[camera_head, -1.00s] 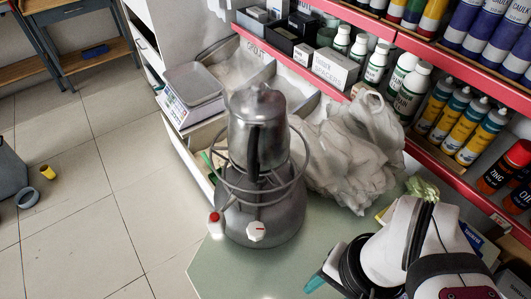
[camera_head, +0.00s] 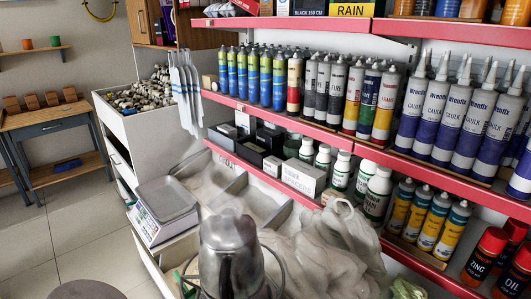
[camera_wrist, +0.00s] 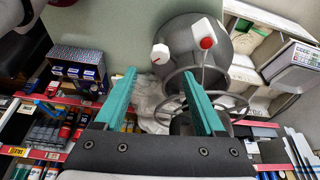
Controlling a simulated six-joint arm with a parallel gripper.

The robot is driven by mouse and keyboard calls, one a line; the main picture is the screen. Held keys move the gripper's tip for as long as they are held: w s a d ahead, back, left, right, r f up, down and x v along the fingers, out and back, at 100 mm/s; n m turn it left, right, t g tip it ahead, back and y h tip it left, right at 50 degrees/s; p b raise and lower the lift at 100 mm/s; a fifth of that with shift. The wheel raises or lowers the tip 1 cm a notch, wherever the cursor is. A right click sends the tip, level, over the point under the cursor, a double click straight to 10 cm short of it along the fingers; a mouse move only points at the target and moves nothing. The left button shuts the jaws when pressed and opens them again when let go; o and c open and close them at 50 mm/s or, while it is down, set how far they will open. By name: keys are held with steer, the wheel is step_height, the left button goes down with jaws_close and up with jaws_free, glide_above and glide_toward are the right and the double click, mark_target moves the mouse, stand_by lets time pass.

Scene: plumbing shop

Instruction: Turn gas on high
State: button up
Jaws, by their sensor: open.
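In the wrist view, the grey gas stove body (camera_wrist: 188,32) shows with a white knob (camera_wrist: 160,53) bearing a red mark. A red-capped white fitting (camera_wrist: 207,43) is beside the knob. My gripper (camera_wrist: 159,76) is open and empty, its two teal fingers spread wide. The knob appears between and beyond the fingertips; I see no contact. The round wire frame (camera_wrist: 240,108) of the stove is partly behind the right finger.
A crumpled whitish plastic bag (camera_head: 325,255) lies close right of the kettle. A scale (camera_head: 168,200) stands to the left. Red-edged shelves (camera_head: 300,120) of bottles and tubes rise behind. A pale green countertop (camera_wrist: 110,25) is clear beside the stove.

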steer(key=x, duration=0.7)
steer(key=shift+w+f, duration=0.15)
steer(key=shift+f, duration=0.2)
jaws_close()
